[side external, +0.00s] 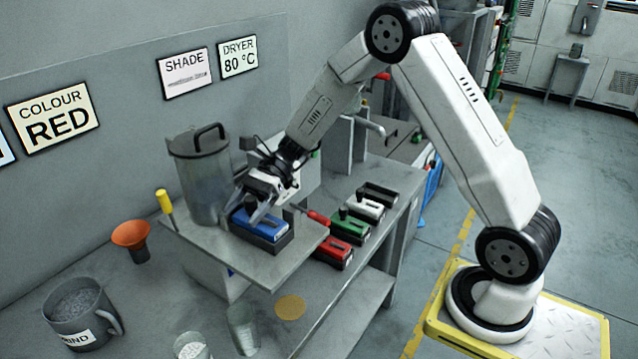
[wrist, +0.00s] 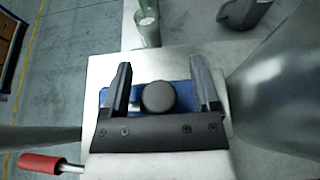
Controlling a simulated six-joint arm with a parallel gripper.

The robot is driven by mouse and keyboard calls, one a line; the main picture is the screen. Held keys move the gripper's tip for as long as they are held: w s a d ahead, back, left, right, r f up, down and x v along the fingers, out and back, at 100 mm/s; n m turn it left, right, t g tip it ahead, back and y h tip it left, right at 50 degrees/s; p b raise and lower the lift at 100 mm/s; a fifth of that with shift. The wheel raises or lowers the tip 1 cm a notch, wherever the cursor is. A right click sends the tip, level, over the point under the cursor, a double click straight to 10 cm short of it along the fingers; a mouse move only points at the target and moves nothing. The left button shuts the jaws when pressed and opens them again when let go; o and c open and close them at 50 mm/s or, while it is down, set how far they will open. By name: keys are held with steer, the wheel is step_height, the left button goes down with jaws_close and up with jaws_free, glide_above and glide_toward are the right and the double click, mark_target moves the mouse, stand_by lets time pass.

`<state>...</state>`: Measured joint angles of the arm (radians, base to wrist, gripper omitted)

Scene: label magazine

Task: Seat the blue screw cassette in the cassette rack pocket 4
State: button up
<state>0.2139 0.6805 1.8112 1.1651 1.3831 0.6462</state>
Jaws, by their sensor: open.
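The blue screw cassette (side external: 266,229) has a blue top and a dark lower body. It lies on a raised grey platform beside the lidded grey canister. In the wrist view the blue cassette (wrist: 182,92) has a round dark knob (wrist: 158,97) on top. My gripper (side external: 253,210) is over the cassette. In the wrist view my gripper (wrist: 162,78) is open, with one finger on each side of the knob and gaps between. Red (side external: 331,250), green (side external: 350,227) and white (side external: 366,206) cassettes stand in a row on the bench; a dark slot or body (side external: 381,191) lies behind them. I see no pocket numbers.
The lidded canister (side external: 200,180) stands close to the cassette. A red-handled screwdriver (wrist: 42,163) lies between platform and row. An orange funnel (side external: 131,236), a grey mug (side external: 80,313) and clear cups (side external: 242,328) stand at the front. The platform's near right part (side external: 290,262) is bare.

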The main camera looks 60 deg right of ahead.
mark_target(269, 228)
jaws_close()
stand_by(0.3)
steer(key=shift+r, duration=0.15)
steer(key=shift+r, duration=0.7)
steer(key=s+d+r, duration=0.1)
steer(key=s+r, duration=1)
steer(key=s, duration=0.3)
steer(key=shift+d+r, duration=0.2)
steer(key=shift+d, duration=0.2)
